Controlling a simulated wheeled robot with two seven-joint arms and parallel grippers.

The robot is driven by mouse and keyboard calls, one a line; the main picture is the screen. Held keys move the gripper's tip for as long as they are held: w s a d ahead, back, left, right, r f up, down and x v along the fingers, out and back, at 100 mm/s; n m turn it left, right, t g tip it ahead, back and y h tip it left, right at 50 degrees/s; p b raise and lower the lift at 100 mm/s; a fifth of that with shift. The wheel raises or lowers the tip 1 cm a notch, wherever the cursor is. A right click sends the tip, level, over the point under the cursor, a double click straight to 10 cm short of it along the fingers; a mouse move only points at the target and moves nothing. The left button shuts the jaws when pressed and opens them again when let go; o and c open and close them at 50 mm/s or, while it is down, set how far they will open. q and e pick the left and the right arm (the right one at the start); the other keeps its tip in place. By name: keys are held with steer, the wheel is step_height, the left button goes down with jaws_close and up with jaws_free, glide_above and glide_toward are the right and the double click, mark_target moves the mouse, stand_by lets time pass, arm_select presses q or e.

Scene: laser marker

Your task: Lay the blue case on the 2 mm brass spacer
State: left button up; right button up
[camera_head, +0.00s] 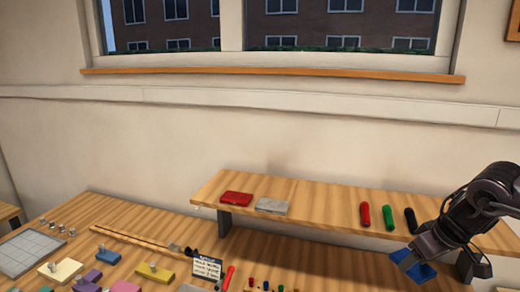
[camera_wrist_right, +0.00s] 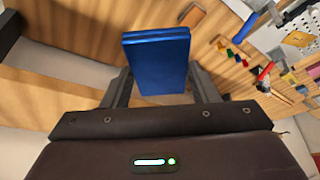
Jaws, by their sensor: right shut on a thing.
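The blue case (camera_head: 425,273) is held in my right gripper (camera_head: 408,262), below the front edge of the raised shelf at the right. In the right wrist view the flat blue case (camera_wrist_right: 157,60) sits between the two fingers of my right gripper (camera_wrist_right: 160,88), with its broad face toward the camera. I cannot pick out the 2 mm brass spacer for certain. An orange-brown flat piece (camera_wrist_right: 189,20) lies on the wood in the right wrist view. My left gripper is not in view.
The raised shelf (camera_head: 320,200) bears a red case (camera_head: 236,198), a grey case (camera_head: 272,206) and red, green and black cylinders (camera_head: 388,217). Coloured blocks (camera_head: 155,272), a small sign (camera_head: 207,267) and a gridded plate (camera_head: 30,252) crowd the lower bench at left.

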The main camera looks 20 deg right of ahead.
steer(key=shift+a+f, duration=0.5)
steer(key=shift+f, duration=0.15)
steer(key=w+a+f, duration=0.2)
steer(key=a, duration=0.6)
steer(key=w+a+f, duration=0.2)
steer(key=w+a, duration=0.1)
steer(key=a, duration=0.5)
steer(key=w+a+f, duration=0.2)
steer(key=a+f, duration=0.1)
steer(key=a, duration=0.6)
steer(key=w+a+r, duration=0.2)
steer(key=a+r, duration=0.2)
steer(key=a, duration=0.5)
steer(key=shift+n, duration=0.3)
steer(key=f+b, duration=0.4)
steer(key=shift+s+d+f, duration=0.3)
steer(key=shift+d+f, duration=0.05)
steer(key=shift+f, duration=0.05)
